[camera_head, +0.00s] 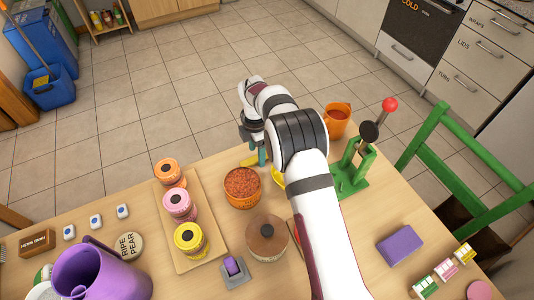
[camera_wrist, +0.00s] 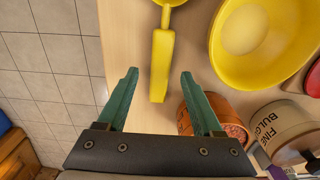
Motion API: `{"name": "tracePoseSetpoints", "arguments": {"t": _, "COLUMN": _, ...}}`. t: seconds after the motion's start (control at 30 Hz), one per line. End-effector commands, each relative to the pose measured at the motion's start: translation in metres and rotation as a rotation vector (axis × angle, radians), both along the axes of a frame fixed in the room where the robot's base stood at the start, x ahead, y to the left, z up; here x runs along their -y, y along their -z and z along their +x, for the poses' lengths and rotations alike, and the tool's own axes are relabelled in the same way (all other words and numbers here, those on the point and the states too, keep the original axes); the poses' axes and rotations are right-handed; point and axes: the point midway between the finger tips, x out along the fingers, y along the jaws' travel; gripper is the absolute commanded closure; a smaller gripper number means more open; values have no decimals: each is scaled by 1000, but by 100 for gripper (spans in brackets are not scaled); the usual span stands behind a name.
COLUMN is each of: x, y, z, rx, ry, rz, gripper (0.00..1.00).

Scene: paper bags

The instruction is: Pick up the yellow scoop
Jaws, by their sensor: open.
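The yellow scoop (camera_wrist: 161,62) lies on the wooden table near its far edge, its handle pointing toward my gripper in the wrist view and its cup cut off at the top. In the head view part of its handle (camera_head: 249,160) shows beside my fingers, the rest hidden by my arm. My gripper (camera_wrist: 159,73) is open and empty. Its green fingers appear on either side of the handle's end in the wrist view, without visible contact. How far above the table they are I cannot tell. The fingers also show in the head view (camera_head: 261,155).
A yellow bowl (camera_wrist: 262,75) stands right of the scoop. An orange tub of grains (camera_wrist: 213,118) is close to my right finger, with a bulgur jar (camera_wrist: 283,133) beyond. An orange mug (camera_head: 337,120) and green press (camera_head: 352,172) stand right of my arm.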

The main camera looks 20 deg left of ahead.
Motion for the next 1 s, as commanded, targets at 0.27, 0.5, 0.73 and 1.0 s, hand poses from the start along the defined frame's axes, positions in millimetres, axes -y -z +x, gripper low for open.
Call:
{"name": "tracePoseSetpoints", "arguments": {"t": 0.27, "x": 0, "y": 16, "z": 0, "rx": 0, "ry": 2, "rz": 1, "gripper": 32}}
{"name": "tracePoseSetpoints", "arguments": {"t": 0.5, "x": 0, "y": 16, "z": 0, "rx": 0, "ry": 2, "rz": 1, "gripper": 65}}
{"name": "tracePoseSetpoints", "arguments": {"t": 0.73, "x": 0, "y": 16, "z": 0, "rx": 0, "ry": 2, "rz": 1, "gripper": 100}}
{"name": "tracePoseSetpoints", "arguments": {"t": 1.0, "x": 0, "y": 16, "z": 0, "rx": 0, "ry": 2, "rz": 1, "gripper": 100}}
